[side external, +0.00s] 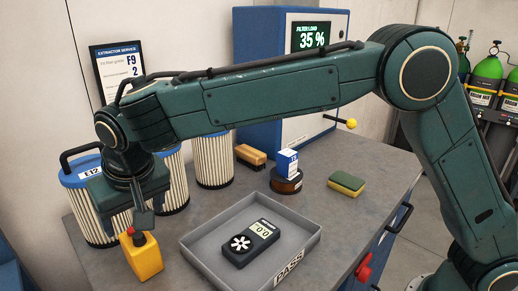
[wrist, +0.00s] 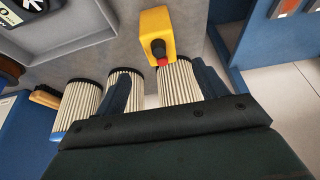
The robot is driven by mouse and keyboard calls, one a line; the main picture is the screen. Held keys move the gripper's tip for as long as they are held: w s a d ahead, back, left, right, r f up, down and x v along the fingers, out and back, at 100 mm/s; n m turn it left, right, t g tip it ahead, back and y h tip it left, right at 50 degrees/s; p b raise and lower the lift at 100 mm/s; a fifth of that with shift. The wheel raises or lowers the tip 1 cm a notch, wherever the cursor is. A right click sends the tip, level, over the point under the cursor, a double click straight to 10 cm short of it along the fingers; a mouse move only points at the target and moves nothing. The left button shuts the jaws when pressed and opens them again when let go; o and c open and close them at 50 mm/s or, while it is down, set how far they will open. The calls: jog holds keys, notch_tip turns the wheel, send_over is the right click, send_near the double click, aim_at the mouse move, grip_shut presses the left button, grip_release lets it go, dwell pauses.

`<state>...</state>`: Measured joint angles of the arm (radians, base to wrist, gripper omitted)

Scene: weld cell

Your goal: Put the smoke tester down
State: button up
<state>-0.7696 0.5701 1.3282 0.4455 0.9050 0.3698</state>
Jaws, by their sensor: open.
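The smoke tester, which I take to be the yellow bottle (side external: 146,259) with a red and black top, stands upright on the grey bench at the front left. It also shows in the wrist view (wrist: 157,22), at the top centre, with its top towards me. My gripper (side external: 138,222) is right above and behind the bottle in the side view. In the wrist view my gripper's fingers (wrist: 162,68) are spread apart, with the bottle's top between and beyond their tips. No finger is seen pressing on the bottle. One finger is mostly hidden in the side view.
Several pleated filter cartridges (side external: 214,160) stand close behind my gripper. A grey PASS tray (side external: 203,262) with a black fan-faced meter (side external: 251,243) lies to the right.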

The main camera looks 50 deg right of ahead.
dwell(0.4)
jog(key=s+d+r, duration=0.3)
jog(key=d, duration=0.4)
jog(key=s+d+r, duration=0.3)
jog(key=d, duration=0.5)
jog(key=s+d+r, duration=0.2)
jog(key=d+r, duration=0.2)
jog(key=d, duration=0.3)
jog(key=s+d+f, duration=0.1)
jog(key=s+d, duration=0.3)
jog(key=s, duration=0.3)
jog(key=s+d+f, duration=0.2)
jog(key=s+d, duration=0.2)
jog(key=s, duration=0.3)
jog(key=s+d+f+t, duration=0.1)
jog(key=s+d+f, duration=0.1)
jog(key=s+d, duration=0.2)
jog(key=s, duration=0.3)
jog(key=shift+d+f, duration=0.15)
jog(key=shift+d, duration=0.1)
